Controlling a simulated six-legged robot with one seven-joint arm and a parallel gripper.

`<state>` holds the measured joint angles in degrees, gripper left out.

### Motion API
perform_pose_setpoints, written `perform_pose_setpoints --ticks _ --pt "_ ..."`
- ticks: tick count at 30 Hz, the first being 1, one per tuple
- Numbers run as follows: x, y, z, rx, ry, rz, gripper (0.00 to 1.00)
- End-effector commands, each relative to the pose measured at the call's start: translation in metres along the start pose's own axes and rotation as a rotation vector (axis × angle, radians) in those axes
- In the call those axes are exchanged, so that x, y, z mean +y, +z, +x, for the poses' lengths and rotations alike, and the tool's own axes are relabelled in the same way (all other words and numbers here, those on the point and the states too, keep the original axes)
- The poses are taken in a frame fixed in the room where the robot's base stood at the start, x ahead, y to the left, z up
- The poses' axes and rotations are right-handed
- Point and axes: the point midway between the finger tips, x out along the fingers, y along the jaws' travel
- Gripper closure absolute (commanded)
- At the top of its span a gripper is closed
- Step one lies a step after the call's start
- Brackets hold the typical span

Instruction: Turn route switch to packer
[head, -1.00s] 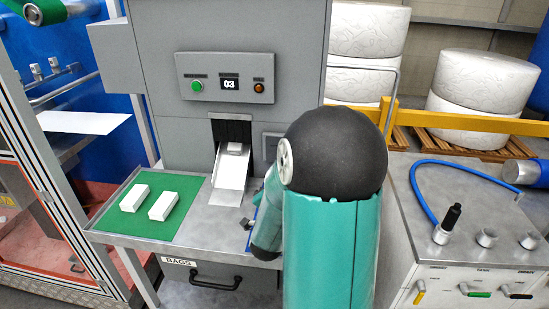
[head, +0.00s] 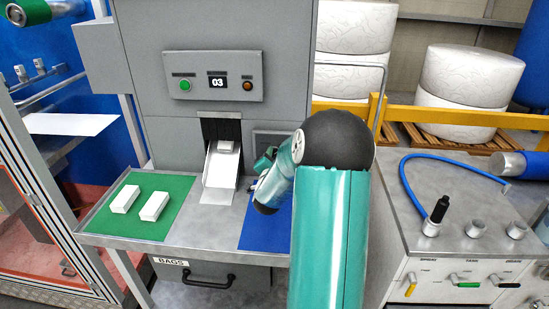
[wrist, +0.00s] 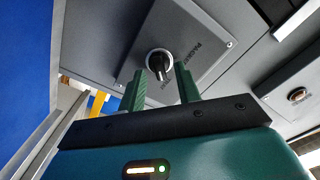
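The route switch (wrist: 160,63) shows in the wrist view as a dark round knob with a pale pointer line and a silver ring. In the head view, my gripper (head: 265,160) is small in front of the switch plate (head: 271,136) right of the chute. The knob is hidden there.
A chute (head: 221,173) holding a white box is left of my arm. White boxes lie on a green mat (head: 118,228); a blue mat (head: 256,232) lies below my arm. A cabinet (head: 440,255) with valves and a blue hose stands right.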

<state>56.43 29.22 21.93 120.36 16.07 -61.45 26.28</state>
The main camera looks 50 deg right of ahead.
Motion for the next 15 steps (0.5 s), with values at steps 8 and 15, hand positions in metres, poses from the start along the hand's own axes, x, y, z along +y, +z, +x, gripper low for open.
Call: perform_pose_setpoints --ticks 8,15 --pt "-0.0005 0.0006 0.0005 -0.001 0.0 0.0 0.75" --pt "-0.0004 0.0005 0.0003 -0.001 0.0 0.0 1.0"
